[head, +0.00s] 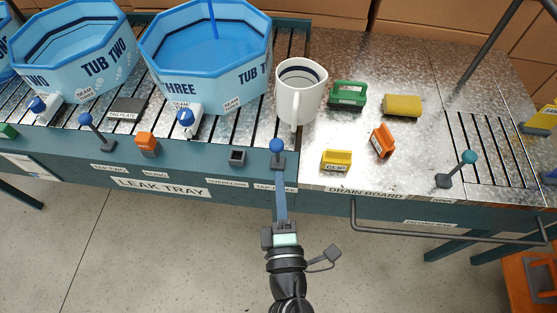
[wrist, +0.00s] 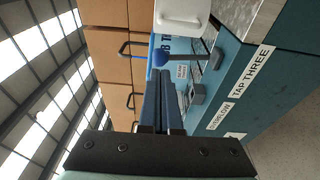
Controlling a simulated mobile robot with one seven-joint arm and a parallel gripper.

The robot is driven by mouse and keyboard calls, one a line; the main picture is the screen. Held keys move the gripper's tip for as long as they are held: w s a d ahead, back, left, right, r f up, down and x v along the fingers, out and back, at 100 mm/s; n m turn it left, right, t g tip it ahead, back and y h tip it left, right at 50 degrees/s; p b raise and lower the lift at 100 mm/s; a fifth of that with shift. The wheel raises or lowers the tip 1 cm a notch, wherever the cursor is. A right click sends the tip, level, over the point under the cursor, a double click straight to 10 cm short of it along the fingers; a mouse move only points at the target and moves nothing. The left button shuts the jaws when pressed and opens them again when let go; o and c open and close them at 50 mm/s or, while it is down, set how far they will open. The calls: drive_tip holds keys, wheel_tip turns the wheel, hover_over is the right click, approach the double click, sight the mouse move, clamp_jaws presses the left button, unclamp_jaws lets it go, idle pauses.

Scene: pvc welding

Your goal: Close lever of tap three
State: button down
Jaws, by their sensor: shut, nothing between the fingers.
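The tap three lever (head: 277,147) has a blue ball knob and a dark base on the front edge of the leak tray, near the drain board. In the wrist view its knob (wrist: 160,57) shows just past my fingertips, with its dark stem running right. The "TAP THREE" label (wrist: 255,70) is on the teal front panel. My gripper (head: 280,178) is shut and empty, its blue fingers pointing at the lever from the front. In the wrist view the fingers (wrist: 164,76) lie together close to the knob; I cannot tell whether they touch it.
A white jug (head: 299,92) stands just behind the lever. Tub three (head: 205,50) is behind to the left. A dark square block (head: 237,157) sits left of the lever. A yellow clip (head: 337,161) and orange clip (head: 381,141) lie on the drain board. Floor in front is clear.

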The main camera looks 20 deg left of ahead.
sight(280, 151)
drive_tip(key=shift+x, duration=2.35)
drive_tip(key=shift+w+a+r+p, duration=0.25)
drive_tip(key=shift+w+r+p, duration=0.6)
drive_tip(key=shift+p, duration=0.2)
drive_tip(key=shift+w+a, duration=0.1)
drive_tip(key=shift+w, duration=0.2)
